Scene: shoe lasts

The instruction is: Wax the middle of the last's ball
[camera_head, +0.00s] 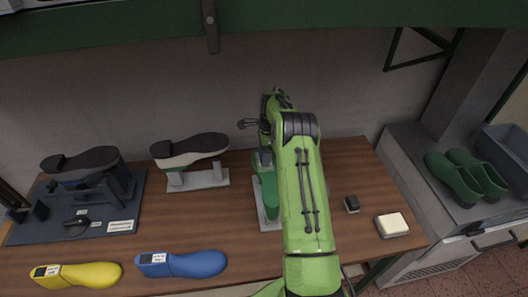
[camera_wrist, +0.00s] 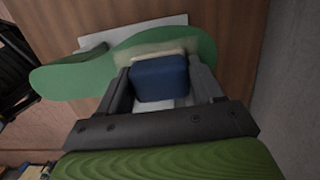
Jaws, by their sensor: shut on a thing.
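The green last (camera_head: 265,185) lies sole up on a pale stand (camera_head: 260,212), partly hidden behind my arm in the head view. In the wrist view the green last (camera_wrist: 75,80) spans the upper left, its wide ball end under my gripper. My gripper (camera_wrist: 160,78) is shut on a blue block (camera_wrist: 160,80) with a cream edge on its far side. The block is over the ball of the last; its underside is hidden, so I cannot tell if it touches. A pale, see-through patch (camera_wrist: 128,55) shows on the ball around the block.
A black-soled last (camera_head: 200,146) on a stand is to the left, and another dark last (camera_head: 80,162) is at far left. Yellow (camera_head: 85,274) and blue (camera_head: 190,264) lasts lie at the front.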

